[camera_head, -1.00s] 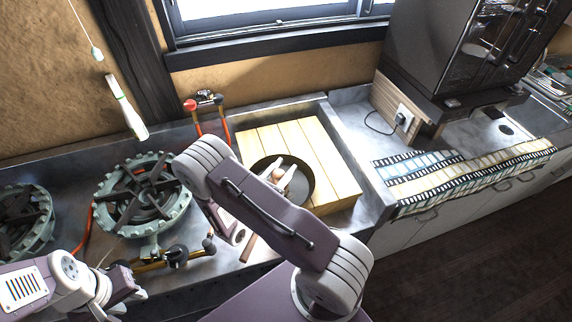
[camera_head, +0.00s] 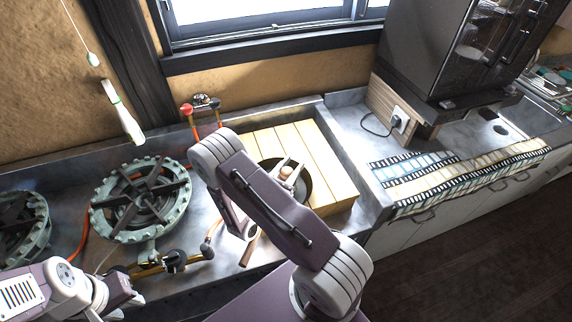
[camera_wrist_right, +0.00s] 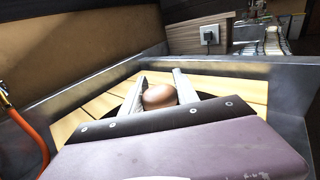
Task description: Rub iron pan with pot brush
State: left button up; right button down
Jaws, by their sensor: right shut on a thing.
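The dark iron pan (camera_head: 305,189) lies on a pale wooden board, partly hidden behind my right arm. Its brown handle (camera_head: 250,247) points toward the front. My right gripper (camera_head: 288,168) is over the pan and shut on the pot brush, whose round brown knob (camera_head: 286,173) shows between the fingers. The knob (camera_wrist_right: 160,96) also shows between the two fingers in the right wrist view. The brush's lower end is hidden, so I cannot tell whether it touches the pan. My left gripper (camera_head: 134,300) is at the lower left, away from the pan; its jaw opening is unclear.
The slatted wooden board (camera_head: 335,178) sits in a recessed grey counter with a raised edge. A green gas burner (camera_head: 140,200) with hoses stands left of it. A film-strip patterned mat (camera_head: 450,175) and a dark oven (camera_head: 455,50) are at the right. A white-green object (camera_head: 122,112) hangs at left.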

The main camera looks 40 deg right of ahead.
jog(key=shift+s+d+f, duration=0.15)
jog(key=shift+s+d, duration=0.05)
jog(key=shift+s, duration=0.3)
jog(key=shift+s+a, duration=0.25)
jog(key=shift+a, duration=0.3)
jog(key=shift+v, duration=1.2)
jog(key=shift+s+d+p, duration=0.1)
jog(key=shift+p, duration=0.25)
jog(key=shift+d, duration=0.1)
jog(key=shift+w+x, duration=0.25)
jog(key=shift+x, duration=1.4)
notch_tip(320, 180, up, 6)
jog(key=p, duration=0.5)
